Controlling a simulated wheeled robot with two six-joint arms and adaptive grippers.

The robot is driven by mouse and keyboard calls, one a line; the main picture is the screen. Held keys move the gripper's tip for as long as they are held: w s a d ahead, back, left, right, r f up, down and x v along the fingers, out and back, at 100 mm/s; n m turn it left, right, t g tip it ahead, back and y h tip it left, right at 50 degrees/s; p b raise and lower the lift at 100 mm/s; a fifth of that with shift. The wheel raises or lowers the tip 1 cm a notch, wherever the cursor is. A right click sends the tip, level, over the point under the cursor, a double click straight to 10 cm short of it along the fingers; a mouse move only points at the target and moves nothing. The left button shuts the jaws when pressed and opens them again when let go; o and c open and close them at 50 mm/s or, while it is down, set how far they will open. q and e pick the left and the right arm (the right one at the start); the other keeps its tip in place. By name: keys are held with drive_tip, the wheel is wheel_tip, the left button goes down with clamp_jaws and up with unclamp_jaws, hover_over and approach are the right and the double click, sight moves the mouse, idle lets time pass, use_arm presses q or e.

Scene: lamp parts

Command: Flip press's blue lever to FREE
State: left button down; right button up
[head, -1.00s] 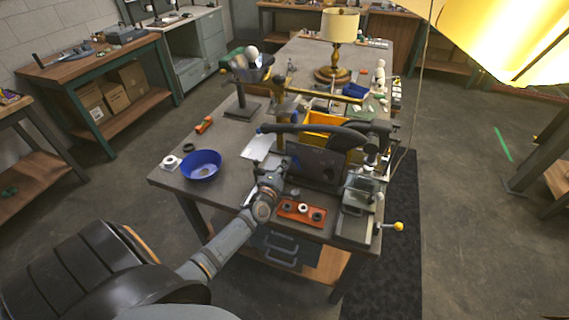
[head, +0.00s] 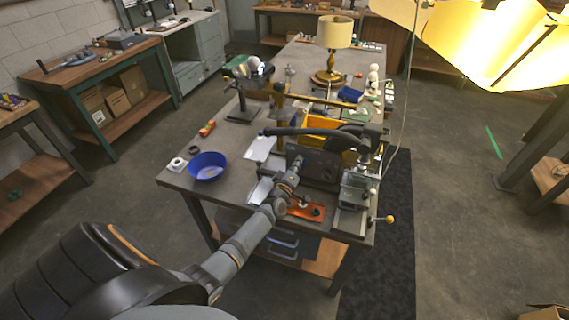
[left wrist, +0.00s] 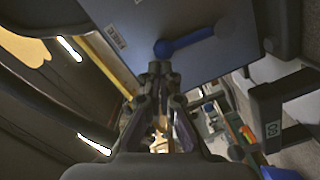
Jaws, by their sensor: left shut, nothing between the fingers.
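The press (head: 316,168) is a dark plate-fronted machine at the near end of the bench. In the left wrist view its grey face (left wrist: 135,18) fills the top. The blue lever (left wrist: 190,40) lies on that face, its round end at the left and its arm pointing right and slightly up. My left gripper (left wrist: 160,70) is shut and empty, its tips just below the lever's round end; I cannot tell if they touch. In the head view the left gripper (head: 295,166) is in front of the press face, and the lever cannot be made out. My right gripper is out of view.
An orange tray (head: 304,210) with dark round parts lies below my left wrist. A blue bowl (head: 207,166) stands left on the bench. A clear-sided fixture with a yellow knob (head: 389,219) stands right of the press. A lamp (head: 334,45) stands at the back.

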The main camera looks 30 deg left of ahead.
use_arm(q)
drive_tip(key=shift+w+d+m, duration=0.25)
drive_tip(key=shift+m, duration=0.15)
drive_tip(key=shift+w+d+f+p, duration=0.15)
drive_tip(key=shift+d+p, duration=0.15)
drive_tip(key=shift+d, duration=0.55)
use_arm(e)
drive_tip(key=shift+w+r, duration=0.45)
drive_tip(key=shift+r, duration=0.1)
